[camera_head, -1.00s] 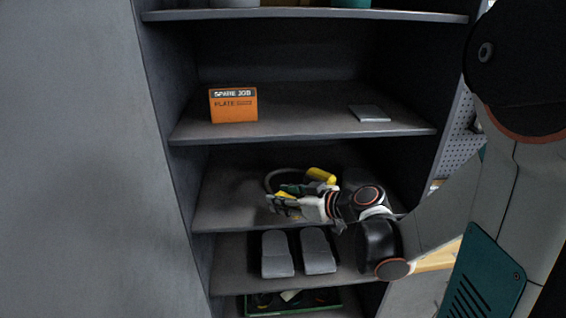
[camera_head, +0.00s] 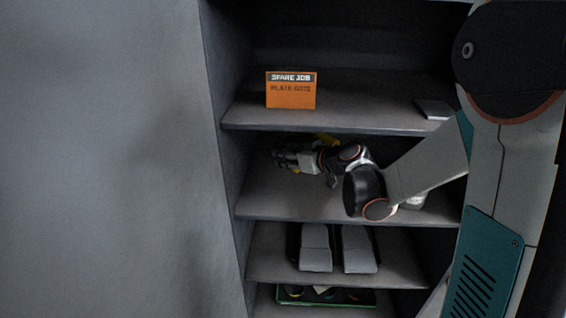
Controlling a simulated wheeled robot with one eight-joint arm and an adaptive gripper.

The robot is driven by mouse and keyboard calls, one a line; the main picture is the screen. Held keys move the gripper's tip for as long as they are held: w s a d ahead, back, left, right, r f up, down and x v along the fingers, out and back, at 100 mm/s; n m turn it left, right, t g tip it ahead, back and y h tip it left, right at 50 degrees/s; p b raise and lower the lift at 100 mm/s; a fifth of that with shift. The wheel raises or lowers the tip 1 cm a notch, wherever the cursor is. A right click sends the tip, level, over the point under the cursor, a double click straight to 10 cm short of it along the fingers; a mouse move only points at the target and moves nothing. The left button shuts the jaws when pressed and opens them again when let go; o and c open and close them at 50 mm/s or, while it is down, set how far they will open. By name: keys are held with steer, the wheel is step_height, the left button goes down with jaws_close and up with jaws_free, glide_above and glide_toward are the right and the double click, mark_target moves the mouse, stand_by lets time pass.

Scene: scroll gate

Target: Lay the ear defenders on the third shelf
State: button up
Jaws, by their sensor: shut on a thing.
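My gripper (camera_head: 283,160) is shut on the yellow ear defenders (camera_head: 326,139) inside the shelf bay below the one with the orange sign. One yellow cup shows behind my gripper, close under the board above; a little yellow also shows by the fingers. The rest of the ear defenders, including the headband, is mostly hidden by my gripper and shadow. The shelf board (camera_head: 270,205) under my gripper looks bare on its left and front. I cannot tell whether the ear defenders touch it.
An orange sign box (camera_head: 291,90) and a flat grey item (camera_head: 433,110) stand on the shelf above. Grey slipper-like things (camera_head: 315,248) are on the shelf below, with a green tray (camera_head: 325,298) at the bottom. The cabinet's left panel (camera_head: 225,150) stands close to my gripper.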

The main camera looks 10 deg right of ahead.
steer(key=shift+w+a, duration=0.4)
steer(key=shift+w, duration=0.35)
steer(key=f, duration=0.1)
steer(key=f+b, duration=0.1)
steer(key=f, duration=0.1)
steer(key=shift+w+a, duration=0.15)
steer(key=shift+w, duration=0.2)
steer(key=shift+f, duration=0.2)
steer(key=shift+f+b, duration=0.5)
steer(key=shift+b, duration=0.05)
steer(key=shift+f, duration=0.15)
steer(key=o, duration=1.2)
